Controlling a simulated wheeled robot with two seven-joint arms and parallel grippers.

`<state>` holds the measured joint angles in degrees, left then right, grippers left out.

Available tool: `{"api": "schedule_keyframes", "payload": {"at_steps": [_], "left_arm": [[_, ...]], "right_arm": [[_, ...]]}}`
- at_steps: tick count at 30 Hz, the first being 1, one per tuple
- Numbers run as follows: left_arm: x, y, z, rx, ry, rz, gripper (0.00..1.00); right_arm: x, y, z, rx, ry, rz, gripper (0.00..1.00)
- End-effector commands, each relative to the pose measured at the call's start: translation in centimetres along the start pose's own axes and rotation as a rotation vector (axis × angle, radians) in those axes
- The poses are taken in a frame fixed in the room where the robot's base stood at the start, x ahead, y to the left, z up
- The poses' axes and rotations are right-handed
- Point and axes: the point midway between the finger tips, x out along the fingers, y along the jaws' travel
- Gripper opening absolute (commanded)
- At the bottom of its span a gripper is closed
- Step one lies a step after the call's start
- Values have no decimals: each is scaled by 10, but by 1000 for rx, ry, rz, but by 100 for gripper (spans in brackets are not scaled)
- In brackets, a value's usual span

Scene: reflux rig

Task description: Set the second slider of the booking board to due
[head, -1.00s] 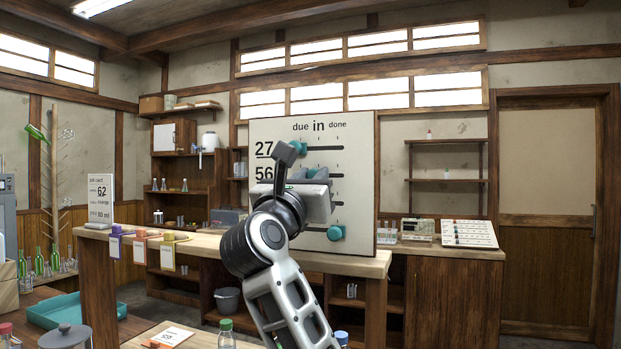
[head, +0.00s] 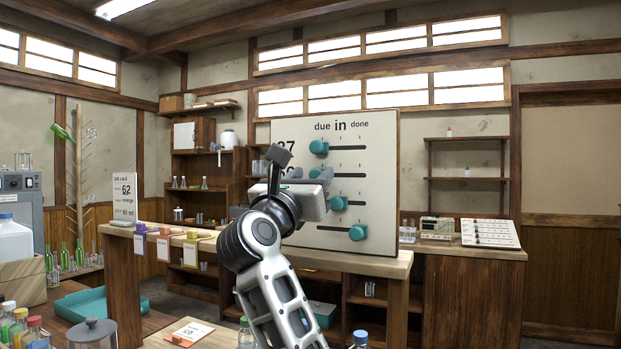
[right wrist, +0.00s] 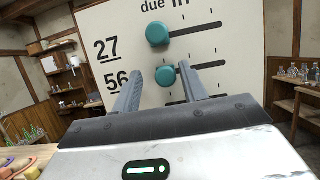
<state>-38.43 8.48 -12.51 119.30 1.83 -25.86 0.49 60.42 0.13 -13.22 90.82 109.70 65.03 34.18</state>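The white booking board (head: 385,130) stands on the wooden counter, headed "due in done". Its second slider's teal knob (head: 315,173) is partly hidden behind my right gripper in the head view. In the right wrist view this knob (right wrist: 165,75) is at the left part of its slot, roughly below the first knob (right wrist: 157,34), which is under "due". My right gripper (head: 323,178) is in front of the board. Its two fingers (right wrist: 161,72) are apart, with the second knob showing between them; contact cannot be told. My left gripper is out of view.
The third knob (head: 339,203) is near the middle and the fourth knob (head: 358,233) is at the right. A job card (head: 124,200) and coloured tags (head: 163,248) are left on the counter (head: 400,267). A tilted white panel (head: 490,233) stands at the right.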

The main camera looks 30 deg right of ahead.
Motion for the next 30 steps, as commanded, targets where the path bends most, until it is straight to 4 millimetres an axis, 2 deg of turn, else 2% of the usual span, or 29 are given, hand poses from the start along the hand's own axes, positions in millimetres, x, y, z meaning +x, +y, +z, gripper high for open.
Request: {"api": "schedule_keyframes", "payload": {"at_steps": [7, 11, 24, 30], "left_arm": [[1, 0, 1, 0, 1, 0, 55], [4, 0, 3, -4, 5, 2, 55], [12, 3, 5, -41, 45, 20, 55], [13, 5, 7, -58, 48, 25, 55]], "right_arm": [[-3, 0, -1, 1, 1, -1, 43], [-19, 0, -2, 3, 2, 1, 43], [-121, 1, -3, 3, 4, 3, 43], [-150, 1, -2, 1, 2, 1, 43]]}}
